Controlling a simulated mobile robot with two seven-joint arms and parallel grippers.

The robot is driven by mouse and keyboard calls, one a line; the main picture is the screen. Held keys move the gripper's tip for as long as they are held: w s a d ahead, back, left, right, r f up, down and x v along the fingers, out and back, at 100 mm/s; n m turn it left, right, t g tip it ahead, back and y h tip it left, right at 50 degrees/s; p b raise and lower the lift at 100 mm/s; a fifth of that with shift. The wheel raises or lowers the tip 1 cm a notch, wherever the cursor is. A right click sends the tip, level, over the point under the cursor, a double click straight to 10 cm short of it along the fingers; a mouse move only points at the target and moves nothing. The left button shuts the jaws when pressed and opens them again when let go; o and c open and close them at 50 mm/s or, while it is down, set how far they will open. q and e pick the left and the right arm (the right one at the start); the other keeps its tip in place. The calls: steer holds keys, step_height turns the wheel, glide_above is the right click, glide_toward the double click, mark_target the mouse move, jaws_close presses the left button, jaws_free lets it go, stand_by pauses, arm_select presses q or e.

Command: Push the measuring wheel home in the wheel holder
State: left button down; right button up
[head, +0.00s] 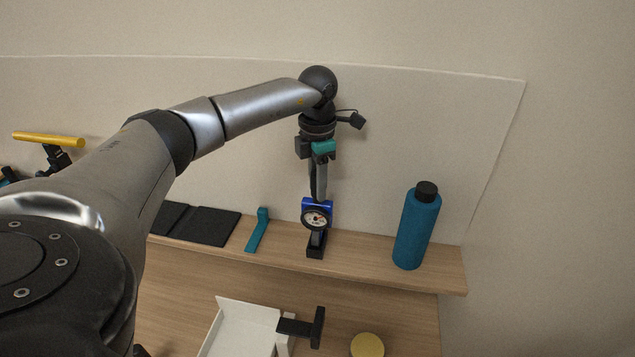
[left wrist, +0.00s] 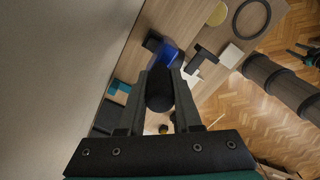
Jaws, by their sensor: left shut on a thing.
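My left gripper (head: 318,197) points down and is shut on the measuring wheel (head: 316,205), which has a blue body and a round dial-like wheel with a pale face. The wheel stands roughly upright directly above the black wheel holder (head: 315,252) on the shelf. Its lower part meets the holder; how deep it sits I cannot tell. In the left wrist view the fingers (left wrist: 160,95) close around a dark round handle, with the blue body (left wrist: 170,56) beyond it. The holder is mostly hidden there. My right gripper is not seen.
On the shelf (head: 370,258) are a teal bottle (head: 416,228) to the right, a teal tool (head: 257,231) and a black folder (head: 200,224) to the left. Below are a white tray (head: 243,325), a black T-shaped piece (head: 305,328) and a yellow disc (head: 367,346). A wall stands behind.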

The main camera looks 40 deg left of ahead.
arm_select(q)
steer(key=shift+f, duration=0.55)
steer(key=c, duration=0.5)
jaws_free()
steer(key=shift+b, duration=0.3)
step_height(320, 180, up, 15)
steer(key=shift+r+b, duration=0.1)
steer(key=shift+b, duration=0.5)
